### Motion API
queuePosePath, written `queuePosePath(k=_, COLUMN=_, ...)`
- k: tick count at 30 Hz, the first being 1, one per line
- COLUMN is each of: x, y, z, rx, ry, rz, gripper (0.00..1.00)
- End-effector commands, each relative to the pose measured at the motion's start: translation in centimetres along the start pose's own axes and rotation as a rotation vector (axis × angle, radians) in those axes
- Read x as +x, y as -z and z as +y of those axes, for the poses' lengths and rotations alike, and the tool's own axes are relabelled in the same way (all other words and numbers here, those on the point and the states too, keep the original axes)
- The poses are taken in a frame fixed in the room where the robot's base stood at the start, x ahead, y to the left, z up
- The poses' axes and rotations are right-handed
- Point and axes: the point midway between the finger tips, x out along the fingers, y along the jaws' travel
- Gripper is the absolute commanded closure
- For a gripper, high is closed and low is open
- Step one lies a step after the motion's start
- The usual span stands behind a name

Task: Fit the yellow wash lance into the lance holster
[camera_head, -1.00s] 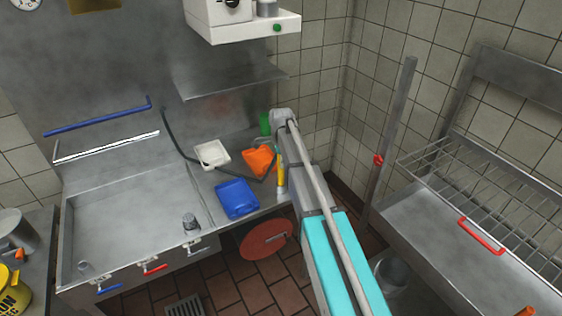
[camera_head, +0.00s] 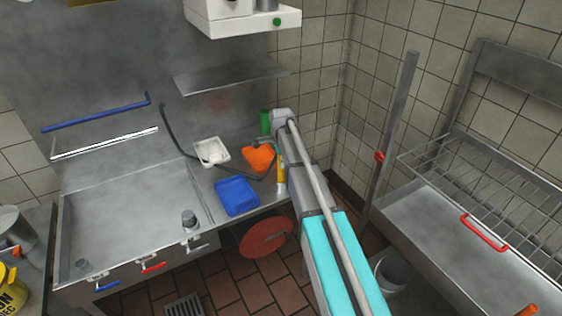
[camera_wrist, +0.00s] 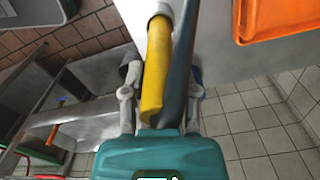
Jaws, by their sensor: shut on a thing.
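The yellow wash lance (camera_wrist: 155,75) is between the fingers of my gripper (camera_wrist: 161,80), which is shut on it in the wrist view. A dark hose (camera_wrist: 181,65) runs alongside it. A pale round collar or cup (camera_wrist: 158,9) surrounds the far end of the yellow part; I cannot tell whether this is the lance holster. In the head view the lance (camera_head: 281,174) shows upright at the right end of the counter, left of my arm. My gripper is hidden behind my arm there.
A sink (camera_head: 130,215) is left. A red disc (camera_head: 265,238) is below, and a wire rack (camera_head: 480,205) is right.

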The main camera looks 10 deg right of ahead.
Motion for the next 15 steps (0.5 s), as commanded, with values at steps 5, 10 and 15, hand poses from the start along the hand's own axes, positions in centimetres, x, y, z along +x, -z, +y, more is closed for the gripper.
queuePosePath(k=5, x=0.41, y=0.0, z=0.0, rx=0.0, ry=0.0, rz=0.0, gripper=1.0)
queuePosePath(k=10, x=0.7, y=0.0, z=0.01, rx=0.0, ry=0.0, rz=0.0, gripper=1.0)
queuePosePath(k=15, x=0.78, y=0.0, z=0.01, rx=0.0, ry=0.0, rz=0.0, gripper=0.52)
